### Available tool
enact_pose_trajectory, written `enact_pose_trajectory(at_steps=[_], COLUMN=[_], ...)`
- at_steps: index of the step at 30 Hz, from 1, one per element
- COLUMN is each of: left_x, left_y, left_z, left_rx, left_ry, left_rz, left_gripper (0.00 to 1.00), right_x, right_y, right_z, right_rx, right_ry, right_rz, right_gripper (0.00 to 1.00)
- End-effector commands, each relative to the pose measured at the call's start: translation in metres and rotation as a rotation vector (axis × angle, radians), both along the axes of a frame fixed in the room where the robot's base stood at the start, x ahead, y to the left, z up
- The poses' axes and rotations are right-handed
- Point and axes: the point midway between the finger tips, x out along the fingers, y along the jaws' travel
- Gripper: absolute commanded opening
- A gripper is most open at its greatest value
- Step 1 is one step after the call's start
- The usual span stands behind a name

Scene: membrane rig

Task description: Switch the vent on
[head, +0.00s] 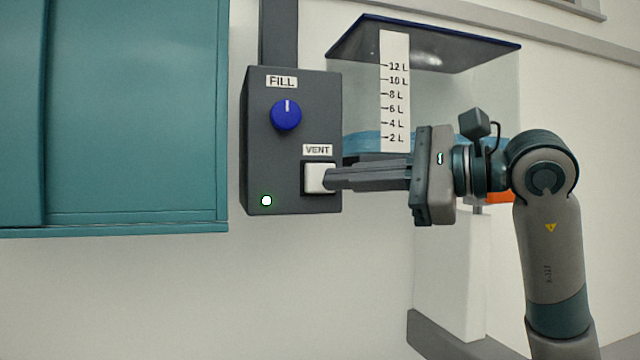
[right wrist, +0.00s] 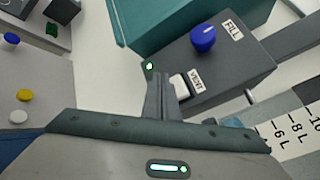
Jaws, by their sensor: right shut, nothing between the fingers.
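The dark grey control box (head: 255,140) hangs on the wall and carries a blue FILL knob (head: 286,115), a white VENT switch (head: 316,178) and a small lit light (head: 266,201), whitish with a green rim. My right gripper (head: 328,178) is shut and empty, with its fingertips at the right part of the VENT switch. In the right wrist view, the shut fingers (right wrist: 158,82) reach the VENT switch (right wrist: 180,86) and cover part of it. I cannot tell whether the switch is pressed in. My left gripper is in neither view.
A clear tank (head: 460,95) with a dark lid, a litre scale (head: 395,90) and blue liquid stands right of the box, behind my right arm. A teal cabinet (head: 135,110) is on the left. The right wrist view also shows a yellow button (right wrist: 25,96) at the far left.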

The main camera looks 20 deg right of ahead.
Motion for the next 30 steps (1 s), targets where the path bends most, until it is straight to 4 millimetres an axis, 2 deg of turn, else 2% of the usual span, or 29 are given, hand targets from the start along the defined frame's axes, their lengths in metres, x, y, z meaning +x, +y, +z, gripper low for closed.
enact_pose_trajectory(at_steps=[10,30], left_x=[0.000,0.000], left_y=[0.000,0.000], left_z=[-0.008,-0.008], left_rx=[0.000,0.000], left_ry=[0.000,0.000], left_rz=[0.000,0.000], left_gripper=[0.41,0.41], right_x=[-0.025,-0.026], right_y=[-0.001,-0.001], right_z=[-0.001,0.000], right_rx=[-0.002,-0.001], right_ry=[-0.001,0.001], right_rz=[-0.001,0.000], right_gripper=[0.00,0.00])
